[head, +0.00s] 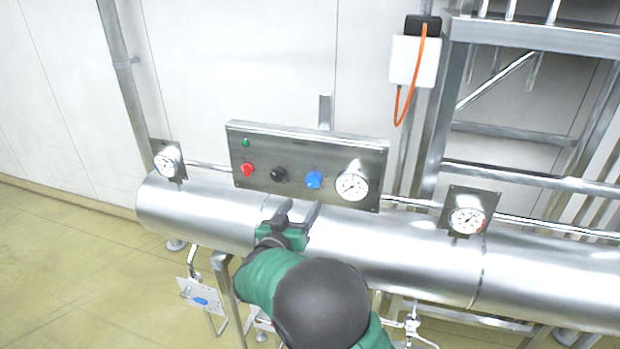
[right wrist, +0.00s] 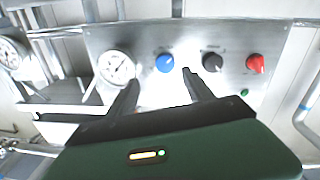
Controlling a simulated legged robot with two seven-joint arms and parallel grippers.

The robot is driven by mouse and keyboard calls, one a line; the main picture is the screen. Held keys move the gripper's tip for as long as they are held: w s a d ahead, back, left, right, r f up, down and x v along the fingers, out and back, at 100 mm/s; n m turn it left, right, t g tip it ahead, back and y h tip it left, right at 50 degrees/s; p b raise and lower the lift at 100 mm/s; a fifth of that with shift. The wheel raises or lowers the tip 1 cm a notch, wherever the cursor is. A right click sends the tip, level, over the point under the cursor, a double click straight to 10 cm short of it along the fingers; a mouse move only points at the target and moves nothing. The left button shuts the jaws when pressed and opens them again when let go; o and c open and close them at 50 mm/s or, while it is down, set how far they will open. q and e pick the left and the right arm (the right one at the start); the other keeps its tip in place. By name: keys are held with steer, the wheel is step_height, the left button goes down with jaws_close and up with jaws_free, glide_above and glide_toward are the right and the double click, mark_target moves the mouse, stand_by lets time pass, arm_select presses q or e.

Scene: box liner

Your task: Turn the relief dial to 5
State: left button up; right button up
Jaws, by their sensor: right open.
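A grey metal control panel (head: 310,145) stands above the large steel cylinder. It carries a red knob (head: 247,169), a black knob (head: 278,174), a blue knob (head: 314,180) and a round white gauge (head: 352,186). I cannot read any label that tells which is the relief dial. My right gripper (head: 297,210) is open and empty, just below and in front of the panel. In the right wrist view the blue knob (right wrist: 164,63) shows beyond and between the open fingers (right wrist: 160,82), apart from them; the black knob (right wrist: 212,62) is to its right. My left gripper is out of view.
The steel cylinder (head: 400,250) runs under the panel. Smaller gauges (head: 168,162) and (head: 467,219) stand at its left and right. A green light (head: 245,143) sits above the red knob. A white box with an orange cable (head: 413,62) hangs behind, beside a metal frame.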

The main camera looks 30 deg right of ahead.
mark_target(314, 185)
steer(key=p+x, duration=0.2)
steer(key=x, duration=0.5)
steer(key=shift+w+d+p, duration=0.25)
steer(key=shift+w+p, duration=0.05)
steer(key=shift+w, duration=0.05)
steer(key=shift+w+a+r+p, duration=0.15)
steer(key=shift+w+p, duration=0.35)
steer(key=shift+w, duration=0.6)
steer(key=shift+s+a, duration=0.15)
steer(key=shift+a, duration=0.05)
steer(key=shift+s+d, duration=0.1)
steer(key=shift+d, duration=0.5)
steer(key=shift+c, duration=1)
steer(key=shift+d+f, duration=0.3)
steer(key=shift+d, duration=0.3)
steer(key=c, duration=0.5)
steer(key=shift+c, duration=1.1)
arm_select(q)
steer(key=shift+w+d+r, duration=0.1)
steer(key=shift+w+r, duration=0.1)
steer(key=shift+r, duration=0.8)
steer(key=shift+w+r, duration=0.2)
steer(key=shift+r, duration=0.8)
arm_select(e)
steer(key=shift+w+a, duration=0.25)
steer(key=shift+a, duration=0.1)
jaws_close()
